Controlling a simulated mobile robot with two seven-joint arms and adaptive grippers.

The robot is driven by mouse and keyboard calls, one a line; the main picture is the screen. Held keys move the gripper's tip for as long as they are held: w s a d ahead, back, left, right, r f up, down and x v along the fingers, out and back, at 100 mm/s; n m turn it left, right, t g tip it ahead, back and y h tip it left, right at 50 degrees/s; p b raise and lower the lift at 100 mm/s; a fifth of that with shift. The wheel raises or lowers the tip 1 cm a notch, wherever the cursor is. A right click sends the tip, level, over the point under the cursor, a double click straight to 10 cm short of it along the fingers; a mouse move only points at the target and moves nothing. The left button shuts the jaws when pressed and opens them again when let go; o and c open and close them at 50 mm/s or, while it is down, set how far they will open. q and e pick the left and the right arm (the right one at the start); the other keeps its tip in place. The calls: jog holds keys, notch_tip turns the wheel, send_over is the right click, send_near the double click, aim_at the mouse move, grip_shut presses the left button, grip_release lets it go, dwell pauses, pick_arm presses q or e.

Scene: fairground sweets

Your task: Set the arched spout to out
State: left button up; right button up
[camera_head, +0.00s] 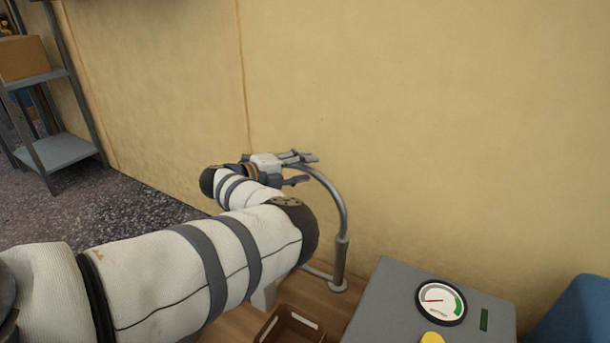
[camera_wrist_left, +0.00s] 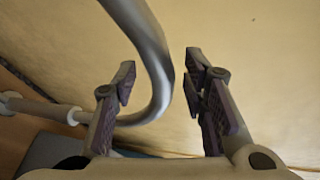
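The arched spout (camera_head: 343,207) is a grey metal tube that rises from a sleeve on the wooden counter and curves over to the left. My left gripper (camera_head: 305,169) is at the upper, left part of the arch, close to the wall. In the left wrist view its two dark-padded fingers (camera_wrist_left: 161,64) stand apart. The tube (camera_wrist_left: 150,45) curves through the space near and between them, nearer the left finger, and passes by that finger. I cannot tell whether it touches. The spout's free end is hidden by my gripper and arm in the head view. My right gripper is not in view.
A grey box (camera_head: 387,298) with a round gauge (camera_head: 441,302) and a yellow knob (camera_head: 432,339) stands right of the spout base. A brown tray (camera_head: 316,323) is in front. The plain wall (camera_head: 450,120) is close behind. A shelf unit (camera_head: 62,151) stands far left.

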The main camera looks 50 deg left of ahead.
pick_arm(q)
jog(key=shift+w, duration=0.1)
jog(key=shift+c, duration=0.5)
grip_shut()
